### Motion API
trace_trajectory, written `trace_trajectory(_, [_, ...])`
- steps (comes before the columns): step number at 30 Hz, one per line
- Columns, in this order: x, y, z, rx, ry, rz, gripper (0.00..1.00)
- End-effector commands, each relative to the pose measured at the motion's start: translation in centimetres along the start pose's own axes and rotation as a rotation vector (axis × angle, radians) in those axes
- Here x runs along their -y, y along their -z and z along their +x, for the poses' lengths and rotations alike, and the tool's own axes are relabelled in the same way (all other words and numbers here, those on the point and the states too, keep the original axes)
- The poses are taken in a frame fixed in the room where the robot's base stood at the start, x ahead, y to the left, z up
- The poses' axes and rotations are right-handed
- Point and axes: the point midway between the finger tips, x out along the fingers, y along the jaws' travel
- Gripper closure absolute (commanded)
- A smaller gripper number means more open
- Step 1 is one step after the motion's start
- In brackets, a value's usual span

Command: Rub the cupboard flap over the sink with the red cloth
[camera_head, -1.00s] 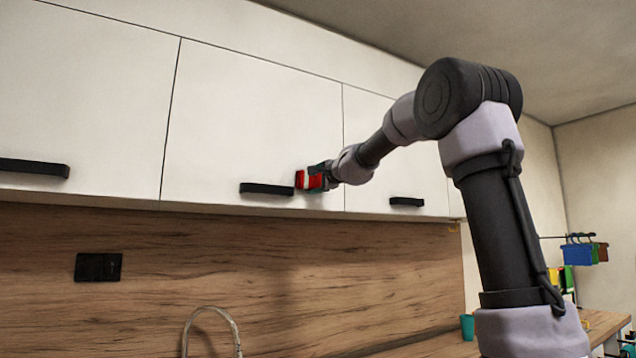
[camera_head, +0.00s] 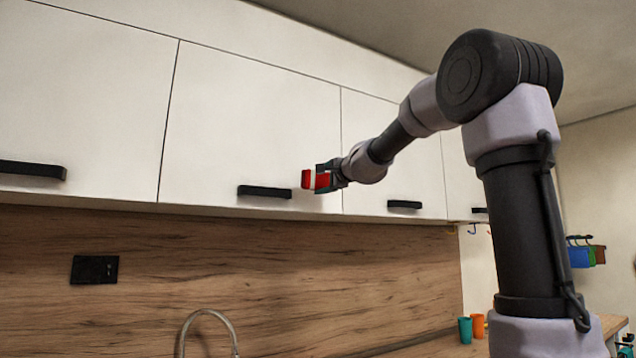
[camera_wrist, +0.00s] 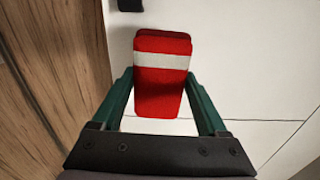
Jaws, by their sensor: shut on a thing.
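The red cloth (camera_head: 321,180) is a folded red pad, with a white band across it in the wrist view (camera_wrist: 162,75). My gripper (camera_head: 323,178) is shut on it, one green finger on each side. The white cupboard flap (camera_head: 250,120) over the sink tap has a black bar handle (camera_head: 265,191) near its lower edge. The cloth is in front of the flap's lower right part, right of the handle. I cannot tell whether it touches the flap.
A curved tap (camera_head: 208,318) shows below the flap. A black socket (camera_head: 95,269) is on the wood splashback (camera_head: 300,260). Neighbouring flaps have black handles, one at the right (camera_head: 404,204). Teal (camera_head: 465,329) and orange (camera_head: 478,325) cups stand on the counter at the right.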

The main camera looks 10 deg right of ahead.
Motion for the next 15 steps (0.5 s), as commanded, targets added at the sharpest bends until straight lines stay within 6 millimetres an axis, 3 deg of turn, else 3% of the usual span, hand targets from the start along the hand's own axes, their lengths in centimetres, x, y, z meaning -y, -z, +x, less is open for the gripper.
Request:
trace_trajectory(8, [0.0, 0.0, -0.1, 0.0, 0.001, 0.0, 0.87])
trace_trajectory(15, [0.1, 0.1, -1.9, -0.001, 0.002, 0.0, 0.87])
